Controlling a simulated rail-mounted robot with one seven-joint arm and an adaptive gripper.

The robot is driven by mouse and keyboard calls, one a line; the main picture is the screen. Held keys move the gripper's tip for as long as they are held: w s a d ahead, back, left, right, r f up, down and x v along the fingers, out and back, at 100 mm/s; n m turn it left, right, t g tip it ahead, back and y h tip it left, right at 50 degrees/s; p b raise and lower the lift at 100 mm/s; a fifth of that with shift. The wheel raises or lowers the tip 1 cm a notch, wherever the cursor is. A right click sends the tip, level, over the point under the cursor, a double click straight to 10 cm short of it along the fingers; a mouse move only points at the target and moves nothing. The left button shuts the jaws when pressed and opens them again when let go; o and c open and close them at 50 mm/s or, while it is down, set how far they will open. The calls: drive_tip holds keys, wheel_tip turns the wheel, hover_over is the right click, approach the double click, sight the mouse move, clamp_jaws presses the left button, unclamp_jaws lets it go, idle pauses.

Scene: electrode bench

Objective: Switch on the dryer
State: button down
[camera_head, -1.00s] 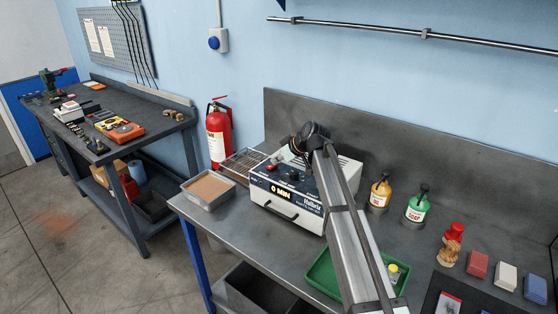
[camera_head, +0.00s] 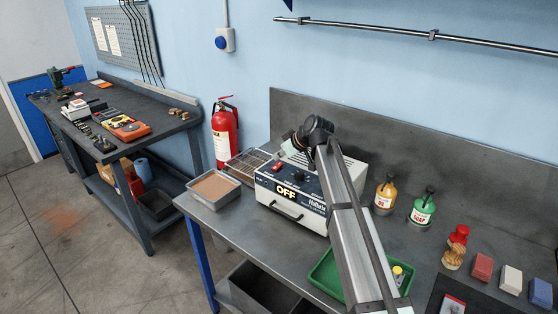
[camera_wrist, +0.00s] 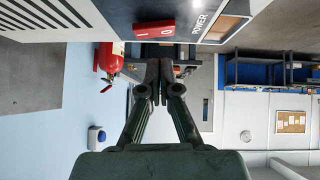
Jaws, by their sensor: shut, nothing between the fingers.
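The dryer (camera_head: 284,209) is a white box with a dark front panel and a handle, standing on the grey bench. Its display (camera_head: 287,192) reads OFF. A red power switch (camera_wrist: 154,29), marked I and O beside the word POWER, sits on the panel in the wrist view. My gripper (camera_wrist: 157,88) is shut and empty, its fingertips below the switch in that picture; I cannot tell whether they touch the panel. In the head view, the end of my arm is above the dryer's left front, and the fingers are hard to make out.
A tray of brown material (camera_head: 214,188) and a wire rack (camera_head: 250,163) stand left of the dryer. Soap bottles (camera_head: 423,209) stand to its right. A green tray (camera_head: 327,277) lies in front. A fire extinguisher (camera_head: 224,137) hangs behind.

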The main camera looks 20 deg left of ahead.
drive_tip(key=b+v, duration=0.3)
drive_tip(key=v, duration=0.7)
drive_tip(key=shift+s+r, duration=0.3)
drive_tip(key=shift+r, duration=0.25)
drive_tip(key=shift+w+b, duration=0.1)
drive_tip(key=shift+b, duration=0.2)
